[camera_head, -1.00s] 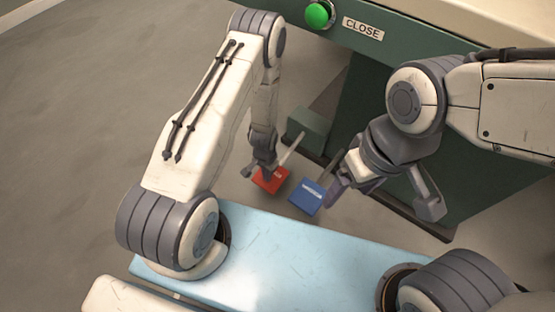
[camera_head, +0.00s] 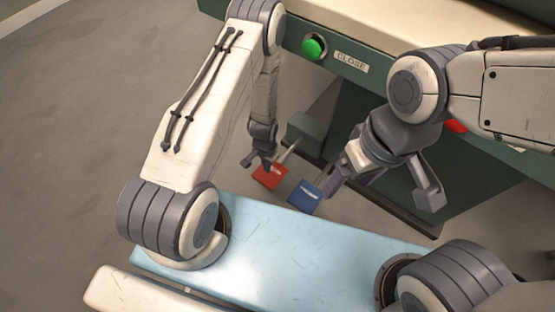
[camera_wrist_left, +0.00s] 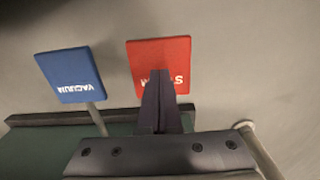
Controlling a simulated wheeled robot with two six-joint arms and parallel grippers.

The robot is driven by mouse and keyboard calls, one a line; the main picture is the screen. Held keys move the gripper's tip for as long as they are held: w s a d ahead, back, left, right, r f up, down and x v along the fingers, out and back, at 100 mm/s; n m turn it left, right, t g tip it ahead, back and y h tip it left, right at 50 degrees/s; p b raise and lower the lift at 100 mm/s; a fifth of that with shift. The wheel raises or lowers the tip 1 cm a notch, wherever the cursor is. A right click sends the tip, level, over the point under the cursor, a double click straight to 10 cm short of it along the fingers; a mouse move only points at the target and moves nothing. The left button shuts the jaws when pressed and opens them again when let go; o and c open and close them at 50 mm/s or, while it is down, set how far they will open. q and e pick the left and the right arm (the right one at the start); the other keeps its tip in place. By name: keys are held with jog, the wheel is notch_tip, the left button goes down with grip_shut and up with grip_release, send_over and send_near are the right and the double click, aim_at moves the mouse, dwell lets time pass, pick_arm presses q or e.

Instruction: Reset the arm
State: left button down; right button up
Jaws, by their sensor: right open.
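My left gripper (camera_head: 259,164) hangs down at the red pedal (camera_head: 270,177), which lies low in front of the machine. In the left wrist view its fingers (camera_wrist_left: 160,100) are together with nothing between them and overlap the red pedal (camera_wrist_left: 172,52). I cannot tell whether they touch it. My right gripper (camera_head: 385,192) is open and empty, to the right of the blue pedal (camera_head: 303,197). The blue pedal, marked VACUUM, also shows in the left wrist view (camera_wrist_left: 70,74), left of the red one.
The green machine front (camera_head: 375,88) stands ahead, with a green button (camera_head: 314,47) beside a CLOSE label (camera_head: 351,63). A red button (camera_head: 455,126) is partly hidden by my right arm. Open floor (camera_head: 70,160) lies to the left.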

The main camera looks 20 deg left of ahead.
pick_arm(q)
jog(key=shift+r, duration=0.3)
notch_tip(320, 180, up, 27)
jog(key=n+t, duration=0.2)
jog(key=n, duration=0.1)
jog(key=s+a+r+n, duration=0.1)
jog(key=s+r, duration=0.4)
jog(key=r, duration=0.2)
jog(key=s+d+r+m+g+h+p, duration=0.1)
jog(key=s+d+r+m, duration=0.25)
jog(key=s+d, duration=0.3)
jog(key=s+d+r+m+g, duration=0.1)
jog(key=s+d+r+m, duration=0.25)
jog(key=s+d, duration=0.3)
notch_tip(320, 180, up, 38)
jog(key=p, duration=3.8)
jog(key=shift+d, duration=0.15)
jog(key=shift+f, duration=0.1)
